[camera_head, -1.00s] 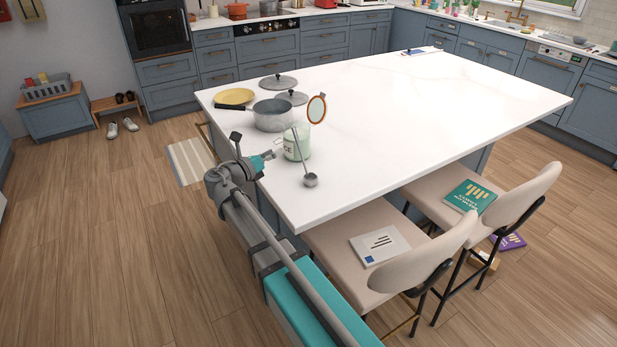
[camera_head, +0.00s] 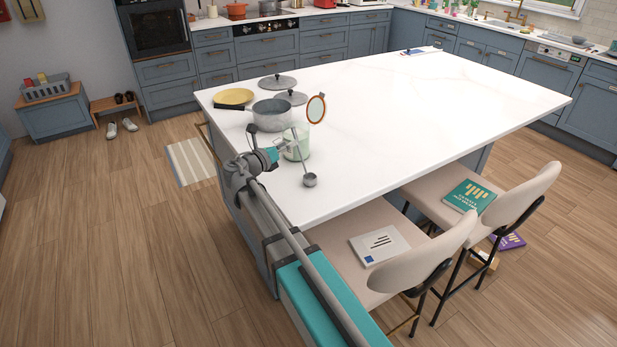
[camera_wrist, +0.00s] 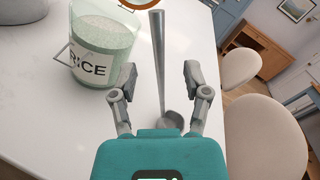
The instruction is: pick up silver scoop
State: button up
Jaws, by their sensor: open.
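The silver scoop (camera_head: 310,180) leans on the rice jar, bowl end low on the white island top, handle rising up along the jar's side. In the wrist view the scoop's handle (camera_wrist: 157,60) runs up between my open fingers, and its bowl is partly hidden behind my gripper body. My gripper (camera_wrist: 153,80) is open and empty, with a finger on either side of the handle and no contact visible. In the head view my gripper (camera_head: 284,145) is at the island's near left edge, beside the jar.
Stools (camera_head: 370,240) line the near side. The island's right is clear.

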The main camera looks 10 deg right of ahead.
jog(key=shift+x, duration=2.15)
jog(key=shift+f, duration=0.1)
grip_shut()
